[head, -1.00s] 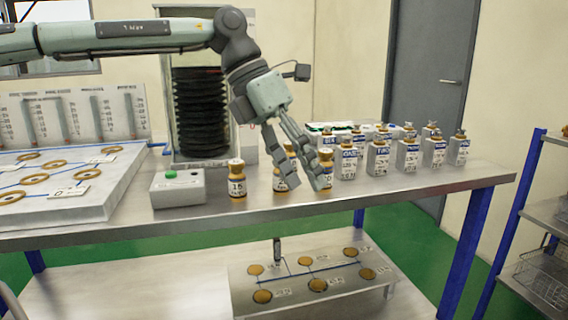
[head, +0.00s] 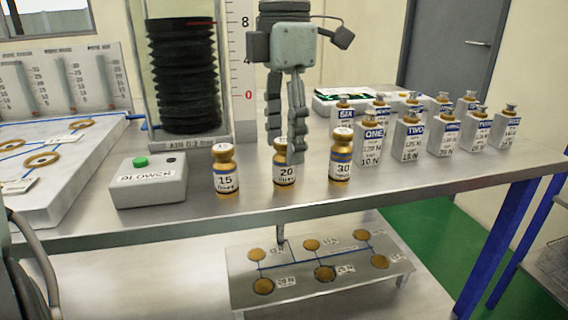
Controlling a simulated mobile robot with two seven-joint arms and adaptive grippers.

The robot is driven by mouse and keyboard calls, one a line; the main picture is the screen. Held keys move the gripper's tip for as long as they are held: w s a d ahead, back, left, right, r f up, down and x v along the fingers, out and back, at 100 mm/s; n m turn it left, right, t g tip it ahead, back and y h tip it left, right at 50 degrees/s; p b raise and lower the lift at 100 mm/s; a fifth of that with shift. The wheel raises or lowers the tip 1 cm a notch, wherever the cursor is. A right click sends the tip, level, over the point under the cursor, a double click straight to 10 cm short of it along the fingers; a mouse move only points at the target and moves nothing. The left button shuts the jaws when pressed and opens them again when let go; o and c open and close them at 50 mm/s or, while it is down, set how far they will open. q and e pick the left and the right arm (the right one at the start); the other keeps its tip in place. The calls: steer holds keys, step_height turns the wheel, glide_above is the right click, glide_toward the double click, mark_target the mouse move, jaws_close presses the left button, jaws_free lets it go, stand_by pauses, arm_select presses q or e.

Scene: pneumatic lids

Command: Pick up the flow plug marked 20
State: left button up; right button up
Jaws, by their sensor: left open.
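The flow plug marked 20 (head: 285,176) stands upright on the metal bench, between the plug marked 15 (head: 225,172) on its left and the plug marked 30 (head: 341,160) on its right. All three are brass-coloured with white labels and blue bands. My left gripper (head: 284,155) points down over the plug marked 20 with its fingers apart. The fingers hide part of that plug's top. I cannot tell whether they touch it. My right gripper does not show.
A blower box (head: 148,184) with a green button stands left of the plugs. Several labelled weights (head: 408,136) stand at the right. Behind are a clear column with black bellows (head: 184,75) and a scale. A plate with brass discs (head: 310,285) sits on the lower shelf.

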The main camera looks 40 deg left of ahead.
mark_target(285, 160)
arm_select(q)
steer(key=shift+f, duration=2)
jaws_close()
